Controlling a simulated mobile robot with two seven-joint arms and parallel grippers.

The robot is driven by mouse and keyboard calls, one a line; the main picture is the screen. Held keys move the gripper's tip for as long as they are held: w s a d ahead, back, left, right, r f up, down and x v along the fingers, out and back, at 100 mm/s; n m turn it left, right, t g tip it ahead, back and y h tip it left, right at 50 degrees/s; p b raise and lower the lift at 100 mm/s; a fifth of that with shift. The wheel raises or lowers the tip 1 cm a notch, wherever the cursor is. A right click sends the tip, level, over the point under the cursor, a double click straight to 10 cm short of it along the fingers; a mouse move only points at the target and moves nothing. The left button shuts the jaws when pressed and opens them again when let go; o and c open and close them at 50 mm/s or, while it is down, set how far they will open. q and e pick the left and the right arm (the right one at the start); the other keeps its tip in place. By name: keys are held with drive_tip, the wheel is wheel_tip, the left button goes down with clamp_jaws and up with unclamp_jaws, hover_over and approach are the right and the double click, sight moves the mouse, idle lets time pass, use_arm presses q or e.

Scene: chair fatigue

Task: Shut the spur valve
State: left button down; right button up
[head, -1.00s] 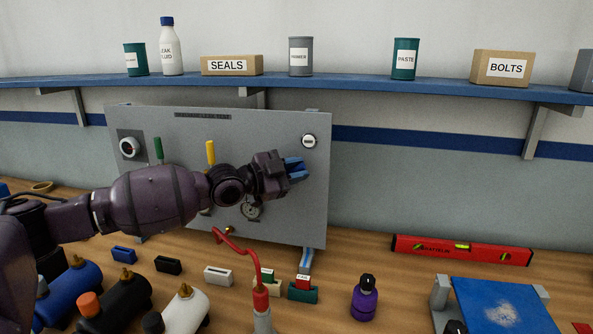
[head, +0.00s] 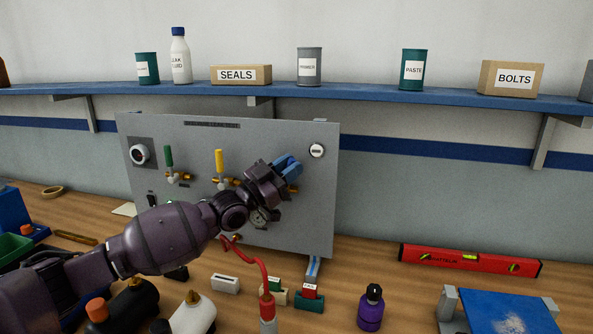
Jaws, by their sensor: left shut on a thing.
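A grey panel (head: 322,215) stands at the back of the bench. It carries a valve with an upright green handle (head: 169,157) and one with an upright yellow handle (head: 219,161). My left gripper (head: 288,166) is at the panel's right part, with blue at its tip, and is shut on what seems to be the spur valve's handle. That handle is mostly hidden by the gripper. A brass fitting (head: 293,189) shows just below the tip. My right gripper is not in view.
A round gauge (head: 260,217) is partly hidden by my wrist. A red curved hose (head: 255,262) rises in front of the panel. A purple bottle (head: 370,310) and a red level (head: 470,261) are to the right. A shelf (head: 380,95) runs above.

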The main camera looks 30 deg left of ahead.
use_arm(q)
drive_tip(key=n, duration=0.1)
drive_tip(key=a+n+t, duration=0.1)
drive_tip(key=n+t+y, duration=0.1)
drive_tip(key=shift+s+a+r, duration=0.15)
drive_tip(key=shift+s+a, duration=0.05)
drive_tip(key=shift+a, duration=0.05)
drive_tip(key=shift+s+a+n+t+y, duration=0.1)
drive_tip(key=shift+a+n+t+y, duration=0.2)
drive_tip(key=shift+n+t+y, duration=0.35)
drive_tip(key=shift+a+n+t+y, duration=0.25)
drive_tip(key=shift+n+t, duration=0.1)
drive_tip(key=shift+n, duration=0.5)
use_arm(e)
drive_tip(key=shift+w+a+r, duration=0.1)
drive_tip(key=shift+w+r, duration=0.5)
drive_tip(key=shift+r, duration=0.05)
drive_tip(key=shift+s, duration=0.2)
use_arm(q)
drive_tip(key=c, duration=1.2)
unclamp_jaws()
drive_tip(key=shift+a, duration=0.1)
drive_tip(key=shift+c, duration=0.2)
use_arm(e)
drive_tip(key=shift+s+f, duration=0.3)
use_arm(q)
drive_tip(key=shift+s, duration=0.1)
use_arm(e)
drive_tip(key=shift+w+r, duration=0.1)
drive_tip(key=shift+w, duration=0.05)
